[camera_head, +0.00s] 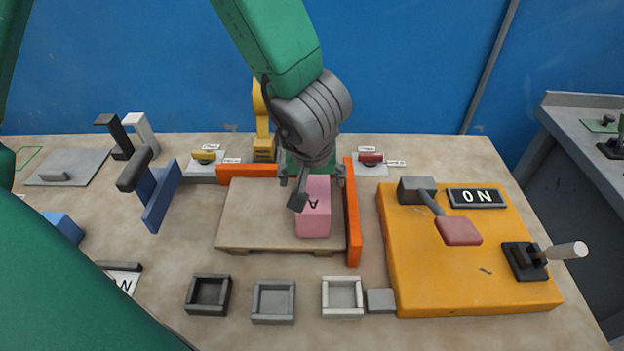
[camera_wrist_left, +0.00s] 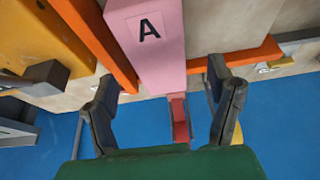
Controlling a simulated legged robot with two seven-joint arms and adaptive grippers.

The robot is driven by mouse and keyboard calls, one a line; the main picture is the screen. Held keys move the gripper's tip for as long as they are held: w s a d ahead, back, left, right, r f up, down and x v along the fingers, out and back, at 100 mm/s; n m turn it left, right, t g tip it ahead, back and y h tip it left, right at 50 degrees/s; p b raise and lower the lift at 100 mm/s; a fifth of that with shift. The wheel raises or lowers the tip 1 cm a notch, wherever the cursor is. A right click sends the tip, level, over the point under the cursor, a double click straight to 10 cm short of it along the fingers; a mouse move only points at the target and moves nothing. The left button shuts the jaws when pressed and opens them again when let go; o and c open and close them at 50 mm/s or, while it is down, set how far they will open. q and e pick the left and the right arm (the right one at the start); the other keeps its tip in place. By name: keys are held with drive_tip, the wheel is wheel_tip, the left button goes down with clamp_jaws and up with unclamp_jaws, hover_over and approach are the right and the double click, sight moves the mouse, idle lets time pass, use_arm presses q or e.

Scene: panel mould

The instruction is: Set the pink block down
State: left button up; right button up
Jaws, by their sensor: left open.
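The pink block (camera_head: 314,222), marked with a letter A, lies on the tan board (camera_head: 262,215), near its right side and beside the right orange rail (camera_head: 352,215). In the left wrist view the pink block (camera_wrist_left: 160,50) stretches away between the fingers. My left gripper (camera_head: 318,186) is open at the far end of the block, with a finger to each side. Gaps show between the fingers and the block in the wrist view. The arm hides part of the block's far end. My right gripper is not in view.
A second orange rail (camera_head: 249,171) edges the board at the back. A yellow-orange panel (camera_head: 430,285) with a red-tipped lever (camera_head: 459,231) and an ON sign (camera_head: 476,197) stands at the right. Several small square frames (camera_head: 273,316) line the front. A blue handled tool (camera_head: 160,195) stands at the left.

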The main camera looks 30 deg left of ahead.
use_arm(q)
drive_tip(key=p+v, duration=0.1)
drive_tip(key=v, duration=0.3)
drive_tip(key=shift+d, duration=0.2)
drive_tip(key=shift+r, duration=0.15)
drive_tip(key=shift+a, duration=0.1)
drive_tip(key=shift+a, duration=0.1)
